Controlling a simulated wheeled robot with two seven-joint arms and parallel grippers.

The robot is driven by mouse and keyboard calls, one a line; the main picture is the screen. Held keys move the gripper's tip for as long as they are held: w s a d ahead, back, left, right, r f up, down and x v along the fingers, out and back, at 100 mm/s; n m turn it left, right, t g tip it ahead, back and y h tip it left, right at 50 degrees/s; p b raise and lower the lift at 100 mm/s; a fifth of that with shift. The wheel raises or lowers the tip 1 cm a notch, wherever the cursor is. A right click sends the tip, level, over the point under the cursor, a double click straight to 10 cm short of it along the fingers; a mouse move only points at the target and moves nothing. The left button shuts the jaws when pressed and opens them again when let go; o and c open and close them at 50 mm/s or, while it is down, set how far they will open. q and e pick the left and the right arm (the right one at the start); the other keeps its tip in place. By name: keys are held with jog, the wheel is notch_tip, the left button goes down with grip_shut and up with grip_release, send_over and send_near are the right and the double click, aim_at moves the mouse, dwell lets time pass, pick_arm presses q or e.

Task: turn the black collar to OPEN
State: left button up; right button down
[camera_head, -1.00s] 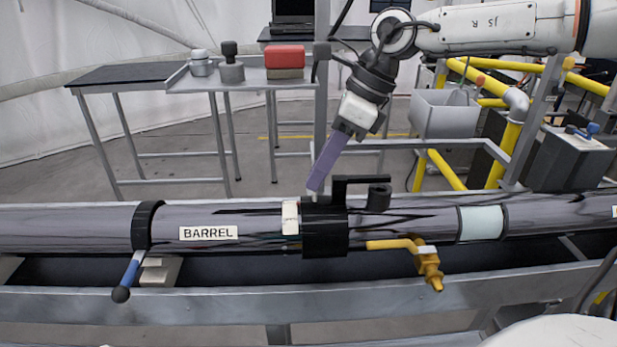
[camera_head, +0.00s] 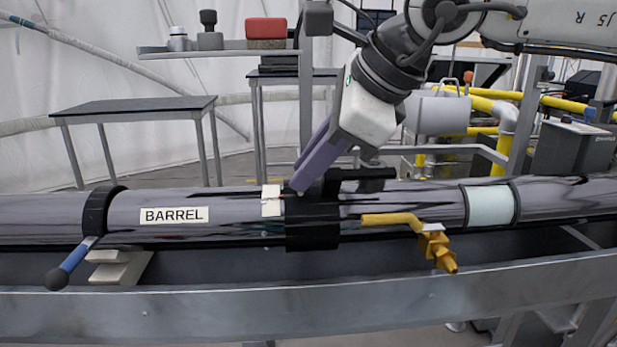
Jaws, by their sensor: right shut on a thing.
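The black collar (camera_head: 312,232) sits around the dark glossy barrel pipe (camera_head: 405,202), near the middle of the head view. A black handle (camera_head: 365,174) stands out at its top and reaches to the right. My right gripper (camera_head: 302,186) comes down from the upper right, tilted, with purple-grey fingers. It is shut on the collar at its upper edge; the exact contact is partly hidden by the fingers. A white tag (camera_head: 271,200) sits just left of the collar. No OPEN marking is readable. My left gripper is not in view.
A yellow valve lever (camera_head: 435,243) stands right of the collar. A ring clamp with a blue lever (camera_head: 75,262) is at the left, near the BARREL label (camera_head: 174,215). A grey rail (camera_head: 200,310) runs in front. Tables (camera_head: 135,104) stand behind.

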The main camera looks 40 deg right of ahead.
jog(key=shift+s+a+f, duration=0.2)
jog(key=shift+s+f, duration=0.15)
jog(key=shift+f, duration=0.15)
jog(key=c, duration=1.7)
grip_release()
jog(key=shift+r, duration=0.1)
jog(key=shift+r, duration=0.15)
jog(key=p+v, duration=0.1)
jog(key=v, duration=0.9)
jog(key=shift+r, duration=0.15)
